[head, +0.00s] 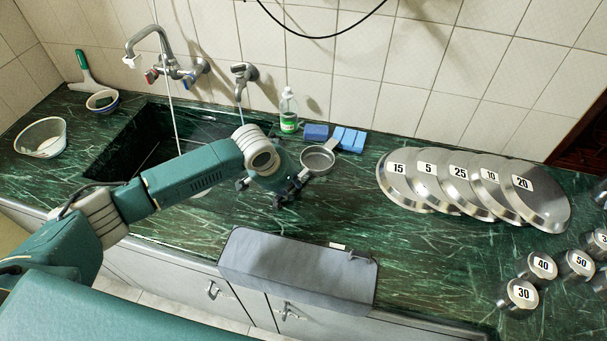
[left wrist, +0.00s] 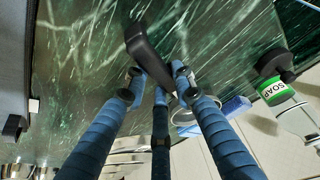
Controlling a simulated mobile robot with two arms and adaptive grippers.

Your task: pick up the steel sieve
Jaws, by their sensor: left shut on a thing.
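The steel sieve (head: 318,159) is a small round metal bowl with a dark handle, near the middle of the counter in the head view. My left gripper (head: 288,190) is at the handle, to the lower left of the bowl. In the left wrist view the dark handle (left wrist: 147,48) runs between the blue fingers, and my left gripper (left wrist: 150,85) is shut on it. Part of the round rim (left wrist: 185,122) shows behind the fingers. I cannot tell whether the sieve touches the counter. My right gripper is not in view.
Blue sponges (head: 348,139) and a soap bottle (head: 288,110) stand close behind the sieve. The sink (head: 120,150) is at left. Numbered steel lids (head: 400,180) and small tins (head: 523,294) are at right. A grey cloth (head: 290,265) hangs over the front edge. The counter between cloth and lids is clear.

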